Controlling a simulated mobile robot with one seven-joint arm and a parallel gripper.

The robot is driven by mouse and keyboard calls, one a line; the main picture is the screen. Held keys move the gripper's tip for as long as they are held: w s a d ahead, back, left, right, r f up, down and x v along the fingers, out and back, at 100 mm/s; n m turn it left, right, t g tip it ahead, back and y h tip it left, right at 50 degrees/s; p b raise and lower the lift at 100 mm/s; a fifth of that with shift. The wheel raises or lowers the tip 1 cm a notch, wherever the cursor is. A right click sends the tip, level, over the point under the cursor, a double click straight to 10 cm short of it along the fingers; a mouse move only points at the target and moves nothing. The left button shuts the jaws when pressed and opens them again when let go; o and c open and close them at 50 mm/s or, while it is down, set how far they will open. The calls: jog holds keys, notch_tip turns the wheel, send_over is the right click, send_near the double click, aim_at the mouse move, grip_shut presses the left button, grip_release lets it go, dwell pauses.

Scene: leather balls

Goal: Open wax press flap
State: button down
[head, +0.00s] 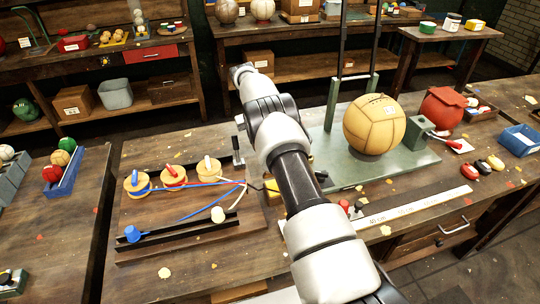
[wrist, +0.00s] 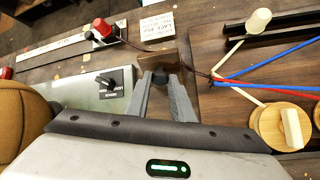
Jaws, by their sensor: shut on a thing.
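A small dark piece (wrist: 160,78) lies between the fingertips, against a brown block (wrist: 178,58) that looks like the wax press flap. The fingers cover part of it, and I cannot tell how far it is open. A white label (wrist: 158,27), seemingly reading "LACE WAX", lies just beyond. In the head view, my arm hides the gripper and most of the press.
A tan ball (head: 374,124) sits on the green stand (head: 350,165) right of my arm. Spools (head: 173,176) and blue and white laces (head: 200,184) lie on the board to the left. A ruler (head: 420,207) and a red knob (wrist: 103,28) are close by.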

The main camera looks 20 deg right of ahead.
dwell(0.3)
jog(key=c, duration=1.5)
grip_release()
jog(key=shift+c, duration=0.2)
notch_tip(320, 180, up, 10)
jog(key=p, duration=0.4)
